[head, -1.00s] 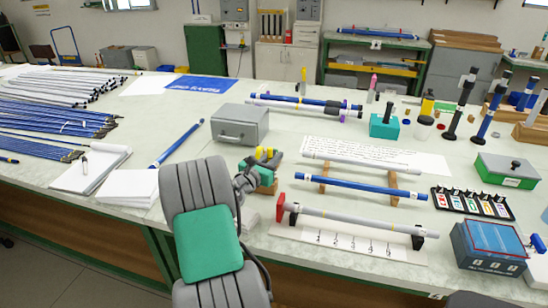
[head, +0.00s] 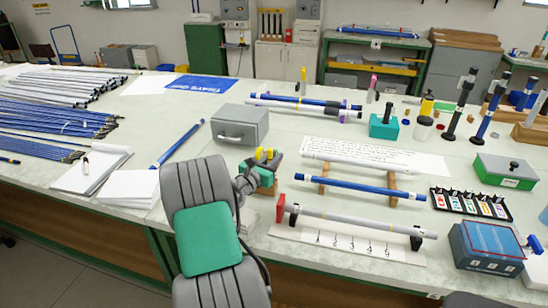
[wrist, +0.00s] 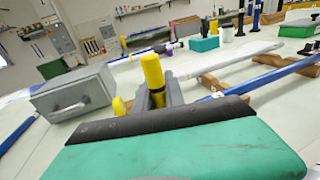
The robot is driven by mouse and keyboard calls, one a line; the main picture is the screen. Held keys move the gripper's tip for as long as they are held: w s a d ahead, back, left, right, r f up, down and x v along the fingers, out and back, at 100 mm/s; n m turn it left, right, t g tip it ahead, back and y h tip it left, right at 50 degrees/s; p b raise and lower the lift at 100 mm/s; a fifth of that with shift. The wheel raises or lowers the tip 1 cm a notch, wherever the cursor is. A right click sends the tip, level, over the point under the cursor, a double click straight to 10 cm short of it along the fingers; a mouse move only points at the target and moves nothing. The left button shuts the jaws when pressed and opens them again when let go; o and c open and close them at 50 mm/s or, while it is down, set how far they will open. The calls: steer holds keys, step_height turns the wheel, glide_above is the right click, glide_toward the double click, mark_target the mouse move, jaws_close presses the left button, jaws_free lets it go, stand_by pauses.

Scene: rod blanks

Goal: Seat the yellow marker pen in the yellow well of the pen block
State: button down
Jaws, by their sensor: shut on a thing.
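In the wrist view the yellow marker pen (wrist: 153,73) stands nearly upright, its dark lower part between the grey fingers of my gripper (wrist: 163,96). My gripper is shut on it. In the head view my gripper (head: 264,163) is over the bench, right of the grey metal box, and the pen shows only as a small yellow patch. A teal block (head: 380,128) with a dark upright piece stands further back to the right and looks like the pen block. It also shows in the wrist view (wrist: 203,44). I cannot make out a yellow well.
The grey metal box (head: 240,124) is close left of my gripper. A blue rod (head: 360,187) on wooden supports and a grey rod (head: 350,220) on a stand lie to the right. Bottles and upright tools crowd the back right.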

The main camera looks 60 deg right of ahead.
steer(key=shift+f, duration=0.2)
steer(key=shift+f+b, duration=0.35)
steer(key=shift+f+b, duration=1.35)
steer(key=shift+f, duration=0.9)
steer(key=c, duration=1.3)
jaws_free()
steer(key=a, duration=0.7)
steer(key=shift+w+a+r, duration=0.15)
steer(key=shift+w+a, duration=0.25)
